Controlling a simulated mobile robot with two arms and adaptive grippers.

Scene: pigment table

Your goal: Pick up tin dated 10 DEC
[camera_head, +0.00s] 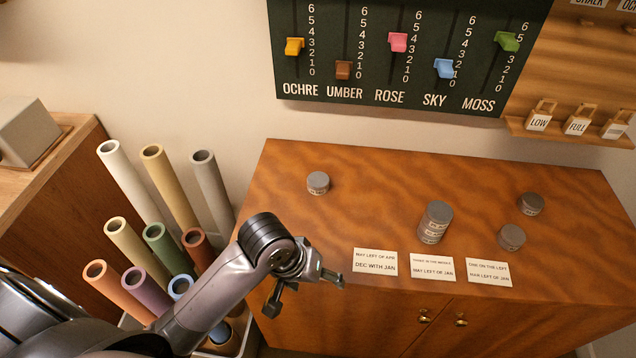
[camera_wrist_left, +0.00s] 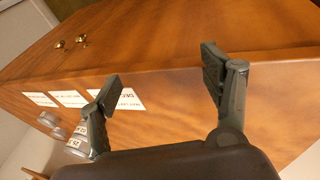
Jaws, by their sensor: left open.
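Several small grey tins with pale labels are on the wooden cabinet top; no date is legible, so I cannot tell which is 10 DEC. In the head view, one tin (camera_head: 318,183) stands alone at the left, a stack of tins (camera_head: 435,222) stands right of centre, and two single tins (camera_head: 512,237) and (camera_head: 530,204) are at the right. The left wrist view shows some tins (camera_wrist_left: 47,119) at its left edge, partly behind a finger. My left gripper (camera_head: 303,291) is open and empty by the cabinet's front-left edge, apart from the tins. My right gripper is out of view.
Three white cards (camera_head: 375,262) lie along the front edge of the cabinet top (camera_head: 380,200), one reading "DEC WITH JAN". Coloured tubes (camera_head: 125,245) stand in a bin at the left. A slider board (camera_head: 400,50) hangs behind. The top between the lone tin and the stack is clear.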

